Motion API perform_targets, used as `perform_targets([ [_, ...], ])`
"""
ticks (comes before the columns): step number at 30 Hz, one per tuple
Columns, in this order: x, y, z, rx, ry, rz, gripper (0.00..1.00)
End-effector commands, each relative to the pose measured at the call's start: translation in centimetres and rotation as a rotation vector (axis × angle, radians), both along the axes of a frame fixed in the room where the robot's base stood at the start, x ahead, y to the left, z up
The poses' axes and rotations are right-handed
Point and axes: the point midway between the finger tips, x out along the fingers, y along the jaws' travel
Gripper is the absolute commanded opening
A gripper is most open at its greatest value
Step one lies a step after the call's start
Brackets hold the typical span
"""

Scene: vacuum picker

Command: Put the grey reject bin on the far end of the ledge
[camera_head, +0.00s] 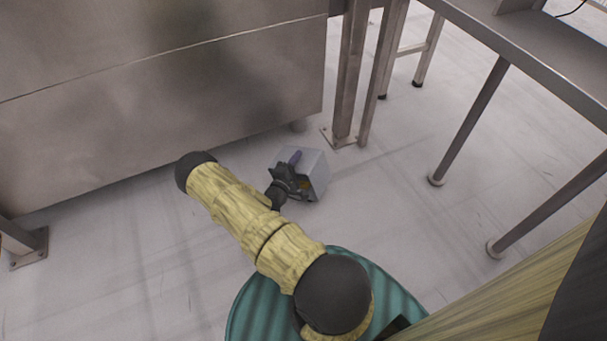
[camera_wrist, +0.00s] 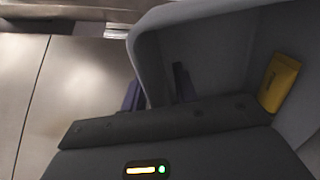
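The grey reject bin (camera_head: 316,165) is low over or on the floor, beside the foot of the steel machine; I cannot tell whether it touches the floor. My gripper (camera_head: 290,168) is at its near left side. In the wrist view the bin (camera_wrist: 228,42) fills the right half, its mouth towards the camera, with a yellow block (camera_wrist: 278,82) inside. My purple-tipped gripper fingers (camera_wrist: 157,90) stand apart, one outside the bin's wall and one inside it. A gap seems to show beside the inner finger. I cannot make out which surface is the ledge.
A large steel machine (camera_head: 170,90) stands at the left and back, with a bolted post (camera_head: 350,75) at its right end. A steel table (camera_head: 530,50) on thin legs stands at the right. Pale floor (camera_head: 390,195) is clear between them.

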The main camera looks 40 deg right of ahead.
Motion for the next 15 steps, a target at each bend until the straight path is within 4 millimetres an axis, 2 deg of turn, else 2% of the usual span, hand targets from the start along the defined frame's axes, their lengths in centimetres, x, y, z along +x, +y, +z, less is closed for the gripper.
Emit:
perform_targets([
  [15,-0.02,-0.02,0.06,0.0,0.001,0.0,0.27],
])
